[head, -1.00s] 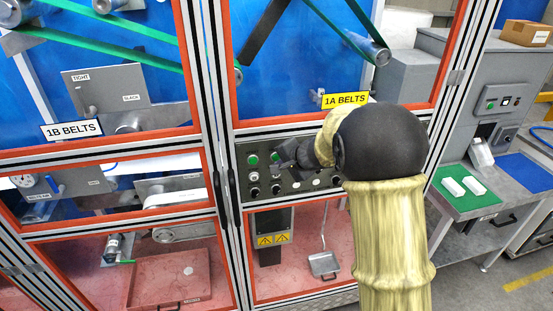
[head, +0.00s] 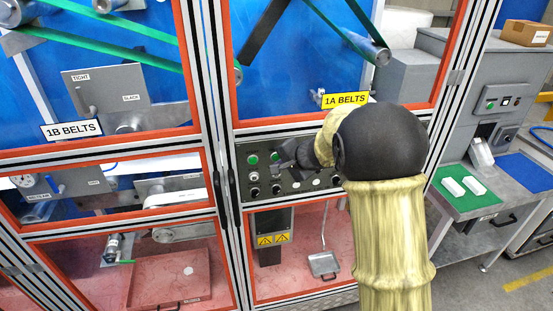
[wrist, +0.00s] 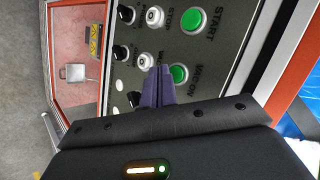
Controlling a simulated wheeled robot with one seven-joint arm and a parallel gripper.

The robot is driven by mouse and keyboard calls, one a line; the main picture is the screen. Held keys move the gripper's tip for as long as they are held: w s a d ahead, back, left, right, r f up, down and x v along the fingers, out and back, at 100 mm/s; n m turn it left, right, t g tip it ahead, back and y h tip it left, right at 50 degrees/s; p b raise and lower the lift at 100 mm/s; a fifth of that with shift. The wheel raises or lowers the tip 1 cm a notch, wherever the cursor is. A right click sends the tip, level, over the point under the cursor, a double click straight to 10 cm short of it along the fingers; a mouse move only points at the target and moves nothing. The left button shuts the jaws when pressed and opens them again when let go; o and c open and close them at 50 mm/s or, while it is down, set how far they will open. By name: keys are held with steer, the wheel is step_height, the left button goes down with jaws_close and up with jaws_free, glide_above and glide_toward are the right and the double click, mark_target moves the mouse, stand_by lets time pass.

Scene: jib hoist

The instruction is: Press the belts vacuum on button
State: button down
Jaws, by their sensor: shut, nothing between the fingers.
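The control panel (head: 300,183) sits under the yellow 1A BELTS sign in the head view. It carries two green buttons in its top row. The green button beside the partly covered label ending in "ON" shows in the wrist view (wrist: 179,74), and in the head view it is the right one (head: 275,157). The green START button (wrist: 193,20) lies above it in the wrist view. My gripper (wrist: 163,72) is shut and empty. Its tips overlap the panel right beside the ON button, on the white button's side. I cannot tell whether they touch the panel.
White buttons (wrist: 154,17) and (wrist: 146,61) and black knobs (wrist: 128,14) line the panel. The metal frame (head: 227,120) and orange edging surround it. A 1B BELTS section (head: 72,130) stands left. A bench with a green mat (head: 470,205) stands right.

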steer(key=shift+w, duration=0.1)
steer(key=shift+w+a, duration=0.1)
steer(key=shift+w, duration=0.25)
steer(key=shift+w+a, duration=0.15)
steer(key=shift+w, duration=0.25)
stand_by(1.1)
steer(key=shift+s, duration=0.1)
steer(key=shift+s+d+b, duration=0.25)
steer(key=shift+s+b, duration=0.5)
steer(key=shift+b, duration=0.1)
